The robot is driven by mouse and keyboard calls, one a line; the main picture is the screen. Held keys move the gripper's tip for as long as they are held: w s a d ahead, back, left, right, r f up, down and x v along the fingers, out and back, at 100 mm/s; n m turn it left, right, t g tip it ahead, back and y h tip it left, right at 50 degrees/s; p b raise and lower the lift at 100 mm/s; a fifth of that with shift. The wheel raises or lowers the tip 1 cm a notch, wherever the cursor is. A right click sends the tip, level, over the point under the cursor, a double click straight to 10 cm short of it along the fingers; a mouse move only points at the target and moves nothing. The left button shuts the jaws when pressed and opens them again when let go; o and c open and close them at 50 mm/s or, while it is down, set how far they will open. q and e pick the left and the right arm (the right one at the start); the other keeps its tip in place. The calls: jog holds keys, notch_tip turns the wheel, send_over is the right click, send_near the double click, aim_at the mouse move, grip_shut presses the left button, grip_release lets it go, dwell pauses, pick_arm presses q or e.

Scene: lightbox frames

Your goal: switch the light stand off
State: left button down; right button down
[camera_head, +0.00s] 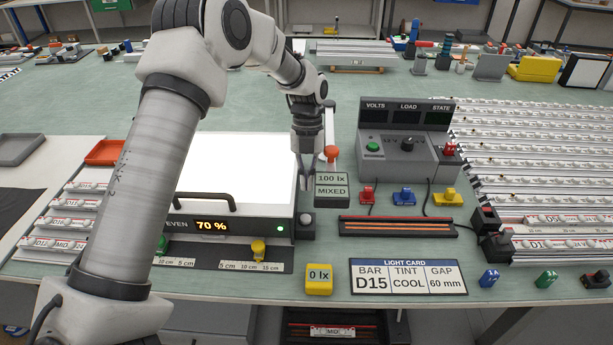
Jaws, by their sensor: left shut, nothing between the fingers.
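The white light box (240,160) stands left of centre, with a black front panel. Its display (211,226) reads "EVEN" and "70 %" in lit orange digits, and a small green lamp (280,228) glows beside it. A pale round button (306,218) sits on a dark block at the box's right front corner. My left gripper (306,186) is shut and empty, pointing down just behind that button beside the box's right edge. An orange-red ball knob (332,152) stands just right of it. My left arm hides the box's left part. My right gripper is not in view.
A grey sign (332,188) reading "100 lx MIXED" stands right of my gripper. A grey supply unit (405,145) with dark displays stands further right. A yellow "0 lx" block (319,280) and a light card (408,277) lie in front. Racks of bars fill the right.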

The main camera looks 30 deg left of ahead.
aim_at(305, 216)
pick_arm(q)
jog(key=x, duration=0.2)
jog(key=p+x, duration=0.1)
jog(key=x, duration=0.2)
jog(key=shift+s+d+f, duration=0.1)
jog(key=shift+s+f, duration=0.2)
jog(key=shift+s, duration=0.1)
jog(key=shift+f, duration=0.45)
